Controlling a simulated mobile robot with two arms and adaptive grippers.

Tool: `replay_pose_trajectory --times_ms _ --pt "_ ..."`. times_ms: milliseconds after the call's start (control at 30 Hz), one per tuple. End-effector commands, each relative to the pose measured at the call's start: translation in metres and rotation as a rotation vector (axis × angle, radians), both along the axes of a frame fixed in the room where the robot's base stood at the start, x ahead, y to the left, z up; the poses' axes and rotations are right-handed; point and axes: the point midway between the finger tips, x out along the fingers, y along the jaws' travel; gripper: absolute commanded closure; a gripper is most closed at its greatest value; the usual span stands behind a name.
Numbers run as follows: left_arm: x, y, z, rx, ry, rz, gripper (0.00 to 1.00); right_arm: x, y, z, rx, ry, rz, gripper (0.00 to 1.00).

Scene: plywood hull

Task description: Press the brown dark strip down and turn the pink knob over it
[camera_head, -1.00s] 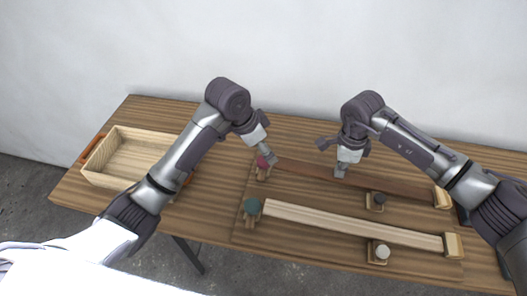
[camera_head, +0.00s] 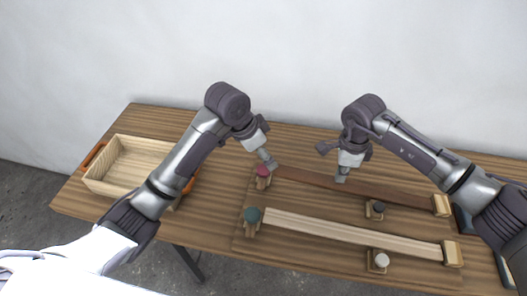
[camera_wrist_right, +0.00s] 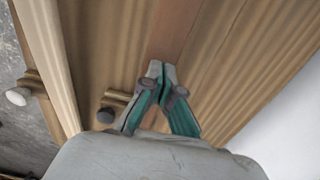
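The dark brown strip (camera_head: 400,193) lies along the back of the board, between the pink knob and a light end block at the right. The pink knob (camera_head: 263,171) stands on a small wooden block at the strip's left end. My left gripper (camera_head: 270,164) points down just behind and right of the pink knob; its fingers are too small to judge.
A black knob (camera_head: 378,207) and a white knob (camera_head: 382,261) stand on blocks. An empty wooden tray (camera_head: 130,165) is at the left.

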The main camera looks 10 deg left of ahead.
Motion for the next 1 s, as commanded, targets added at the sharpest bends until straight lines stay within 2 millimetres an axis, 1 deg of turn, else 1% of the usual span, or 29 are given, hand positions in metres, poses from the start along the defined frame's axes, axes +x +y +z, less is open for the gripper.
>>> replay_pose_trajectory --times_ms 1000 --pt "0.000 0.000 0.018 0.000 0.000 0.000 0.20 0.000 0.000 0.042 0.000 0.001 0.001 1.00"
